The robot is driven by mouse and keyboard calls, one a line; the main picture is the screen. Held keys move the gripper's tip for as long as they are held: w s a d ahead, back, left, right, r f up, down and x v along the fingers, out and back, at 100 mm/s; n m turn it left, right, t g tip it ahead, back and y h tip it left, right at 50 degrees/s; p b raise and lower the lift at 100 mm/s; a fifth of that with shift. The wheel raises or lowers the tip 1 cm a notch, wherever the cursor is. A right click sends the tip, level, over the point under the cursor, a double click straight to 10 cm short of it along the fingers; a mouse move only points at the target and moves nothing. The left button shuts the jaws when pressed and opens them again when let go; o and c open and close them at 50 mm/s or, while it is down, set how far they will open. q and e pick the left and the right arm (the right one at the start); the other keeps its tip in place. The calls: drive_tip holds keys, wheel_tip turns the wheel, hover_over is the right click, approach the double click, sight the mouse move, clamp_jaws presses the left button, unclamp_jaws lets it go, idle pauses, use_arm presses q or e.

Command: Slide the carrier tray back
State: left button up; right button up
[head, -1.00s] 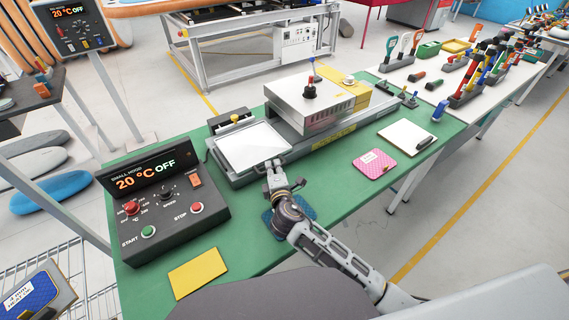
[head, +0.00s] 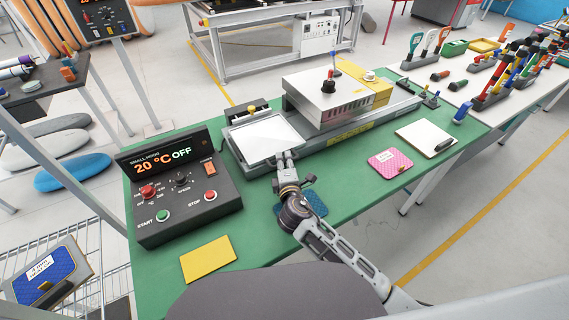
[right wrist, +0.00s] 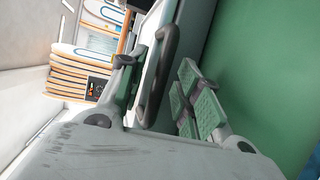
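The carrier tray (head: 266,137) is a flat tray with a white top. It lies on the grey rail bed of a bench machine, in front and to the left of the metal hood (head: 322,96). My right gripper (head: 287,158) is at the tray's front edge. In the right wrist view, the dark bar handle (right wrist: 157,80) stands between the fingers of my open right gripper (right wrist: 165,92). The handle is nearer the left finger, with a gap to the right one; contact is unclear. My left gripper is not in view.
A control box (head: 180,187) reading 20 °C OFF stands left of the tray. A yellow pad (head: 208,261), pink pad (head: 390,162) and clipboard (head: 425,136) lie on the green table (head: 280,240). A blue pad (head: 313,203) lies under my right arm.

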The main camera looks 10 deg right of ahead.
drive_tip(key=shift+s, duration=0.25)
drive_tip(key=shift+s+r, duration=0.15)
drive_tip(key=shift+s, duration=0.4)
drive_tip(key=shift+s+r, duration=0.35)
drive_tip(key=shift+s, duration=1.35)
drive_tip(key=shift+s+r, duration=0.3)
drive_tip(key=shift+s, duration=1.4)
drive_tip(key=shift+s+r, duration=0.35)
drive_tip(key=shift+s, duration=1.35)
drive_tip(key=shift+a, duration=0.1)
